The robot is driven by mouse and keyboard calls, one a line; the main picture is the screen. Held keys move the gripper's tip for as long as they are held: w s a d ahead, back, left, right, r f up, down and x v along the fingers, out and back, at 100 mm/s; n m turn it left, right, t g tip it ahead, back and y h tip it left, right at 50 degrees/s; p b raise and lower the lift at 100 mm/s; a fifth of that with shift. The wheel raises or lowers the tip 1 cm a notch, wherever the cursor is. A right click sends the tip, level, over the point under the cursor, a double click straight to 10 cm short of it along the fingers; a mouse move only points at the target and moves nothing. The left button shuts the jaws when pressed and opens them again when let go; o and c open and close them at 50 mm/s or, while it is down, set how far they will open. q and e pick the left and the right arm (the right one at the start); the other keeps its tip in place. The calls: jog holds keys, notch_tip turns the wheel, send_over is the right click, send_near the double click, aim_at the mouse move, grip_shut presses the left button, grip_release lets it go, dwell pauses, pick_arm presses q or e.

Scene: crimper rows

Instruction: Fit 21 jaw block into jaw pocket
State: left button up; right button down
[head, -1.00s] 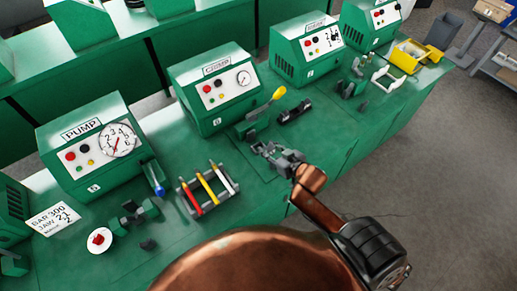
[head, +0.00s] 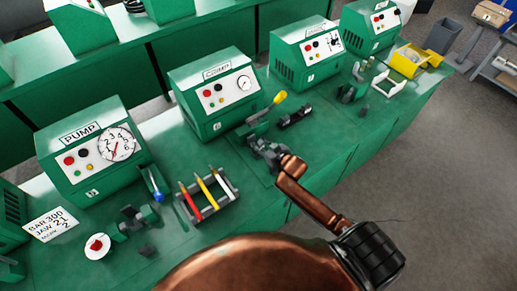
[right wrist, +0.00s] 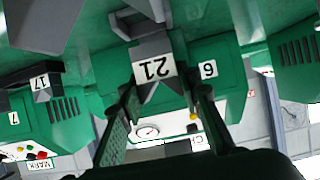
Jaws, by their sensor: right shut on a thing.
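The jaw block, with a white label reading 21 (right wrist: 154,68), is between the fingers of my right gripper (right wrist: 163,112), which is shut on it. In the head view my right gripper (head: 265,147) is over the bench in front of the crimp machine, and the block is too small there to make out. A grey part on a green base (right wrist: 146,12) lies just beyond the block in the wrist view; whether it holds the jaw pocket, and whether the block touches it, I cannot tell. My left gripper is not in view.
The crimp machine (head: 213,90) stands behind, with a yellow-handled lever (head: 280,97) before it. A black rack (head: 294,116) is to the right. A rack of coloured bars (head: 208,195) is to the left. A card reads BAR 300, JAW 21 (head: 51,224).

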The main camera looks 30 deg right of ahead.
aim_at(261, 149)
jog(key=shift+w+f, duration=0.3)
notch_tip(261, 149, down, 2)
jog(key=shift+f, duration=0.2)
jog(key=shift+s+f, duration=0.35)
jog(key=shift+f, duration=0.15)
jog(key=c, duration=1.7)
grip_release()
jog(key=shift+f, duration=0.25)
jog(key=shift+o, duration=1.3)
jog(key=shift+w+r, duration=0.15)
jog(key=shift+r, duration=0.1)
jog(key=shift+r, duration=0.1)
